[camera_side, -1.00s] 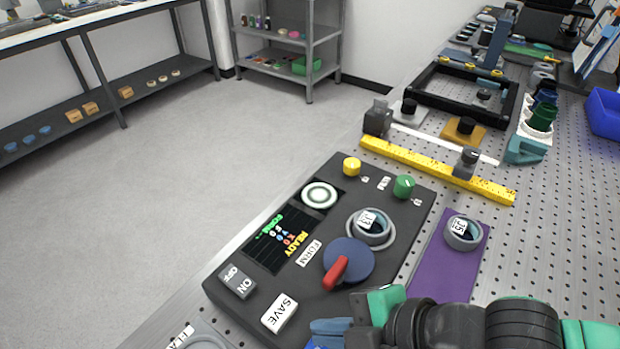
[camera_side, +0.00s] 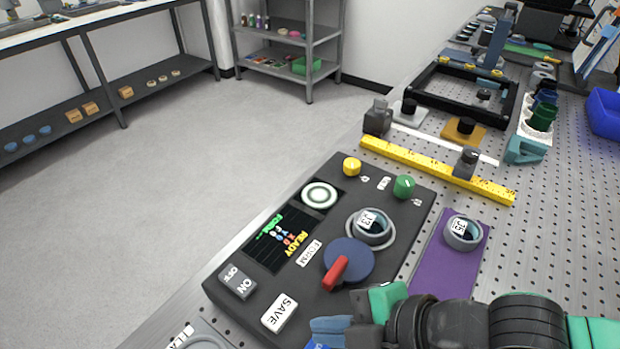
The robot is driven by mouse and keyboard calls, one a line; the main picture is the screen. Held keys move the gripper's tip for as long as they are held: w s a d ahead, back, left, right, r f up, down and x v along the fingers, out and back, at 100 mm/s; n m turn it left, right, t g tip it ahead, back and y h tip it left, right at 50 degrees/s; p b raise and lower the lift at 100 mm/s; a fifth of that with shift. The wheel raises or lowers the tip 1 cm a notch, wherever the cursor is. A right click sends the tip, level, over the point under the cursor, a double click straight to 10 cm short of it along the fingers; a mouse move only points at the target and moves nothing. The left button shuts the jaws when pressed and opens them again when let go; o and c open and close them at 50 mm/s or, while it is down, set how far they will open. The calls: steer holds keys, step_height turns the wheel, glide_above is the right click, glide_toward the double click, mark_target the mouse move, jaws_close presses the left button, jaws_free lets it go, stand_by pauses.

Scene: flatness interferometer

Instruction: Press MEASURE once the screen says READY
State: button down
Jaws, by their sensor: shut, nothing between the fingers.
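A dark control box (camera_side: 228,295) lies on the perforated bench. Its black screen (camera_side: 262,252) shows READY in yellow, with green and other coloured text. A white SAVE button (camera_side: 280,313) and a grey ON/OFF switch (camera_side: 238,282) sit at its near end. A blue disc (camera_side: 357,256) with a red handle (camera_side: 335,273) is beside a FORM label. I see no button that reads MEASURE; my arm covers the box's near right corner. My gripper (camera_side: 330,328) is at the bottom edge, right of SAVE, shut and empty, its tips partly cut off by the frame.
A ring marked J3 (camera_side: 373,229), a green knob (camera_side: 404,187) and a yellow knob (camera_side: 352,166) stand on the box. A purple plate (camera_side: 440,272) carries a ring marked J5 (camera_side: 464,233). A yellow ruler (camera_side: 420,168) lies beyond the box.

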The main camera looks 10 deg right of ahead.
steer(key=shift+r, duration=2.5)
steer(key=w+d+r+m+t+h, duration=0.1)
steer(key=w+d+m+t+h, duration=0.15)
steer(key=w+d+m, duration=0.7)
steer(key=s+d+m+h, duration=0.1)
steer(key=d+m+h, duration=0.4)
steer(key=d+m, duration=0.6)
steer(key=d, duration=0.8)
steer(key=shift+s+d+r+g, duration=0.15)
steer(key=shift+s+r+g, duration=0.15)
steer(key=shift+r+g, duration=0.05)
